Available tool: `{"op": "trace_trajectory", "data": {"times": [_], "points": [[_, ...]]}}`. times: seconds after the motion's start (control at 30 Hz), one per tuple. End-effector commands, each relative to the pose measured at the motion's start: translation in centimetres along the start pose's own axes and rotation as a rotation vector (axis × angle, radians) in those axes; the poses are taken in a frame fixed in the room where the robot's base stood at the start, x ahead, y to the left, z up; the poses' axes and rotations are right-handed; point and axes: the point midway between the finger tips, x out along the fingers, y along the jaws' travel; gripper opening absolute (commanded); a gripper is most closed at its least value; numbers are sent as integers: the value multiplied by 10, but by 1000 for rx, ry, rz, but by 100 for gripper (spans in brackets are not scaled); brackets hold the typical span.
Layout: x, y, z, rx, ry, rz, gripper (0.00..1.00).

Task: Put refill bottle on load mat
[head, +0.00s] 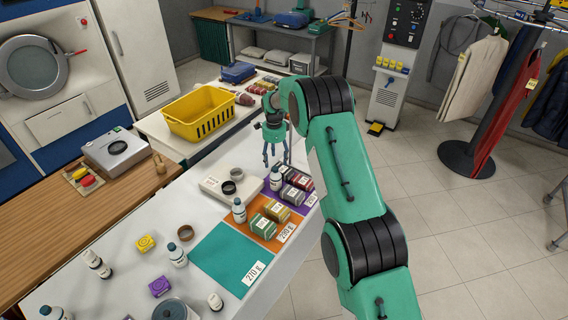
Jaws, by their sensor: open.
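White bottles with dark caps stand upright: one (239,212) at the orange mat's left edge, one (275,181) at the purple mat's, one (178,257) left of the teal mat. Others stand or lie nearer the front left, such as this one (97,264). I cannot tell which is the refill bottle. My gripper (277,163) is open and empty, pointing down above the table's far end, behind the purple mat's bottle.
Small boxes (277,211) stand on the orange and purple mats. A yellow basket (201,114) stands behind.

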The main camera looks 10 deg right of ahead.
Motion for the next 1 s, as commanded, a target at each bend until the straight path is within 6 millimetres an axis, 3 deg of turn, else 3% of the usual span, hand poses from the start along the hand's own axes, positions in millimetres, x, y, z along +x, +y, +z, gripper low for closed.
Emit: {"op": "trace_trajectory", "data": {"times": [0.27,0.47,0.67,1.0], "points": [[-7,1,0,-8,0,-4,62],[-38,9,-3,-55,-1,-21,62],[-96,29,-9,-147,0,-50,62],[-199,83,-20,-335,12,-109,62]]}}
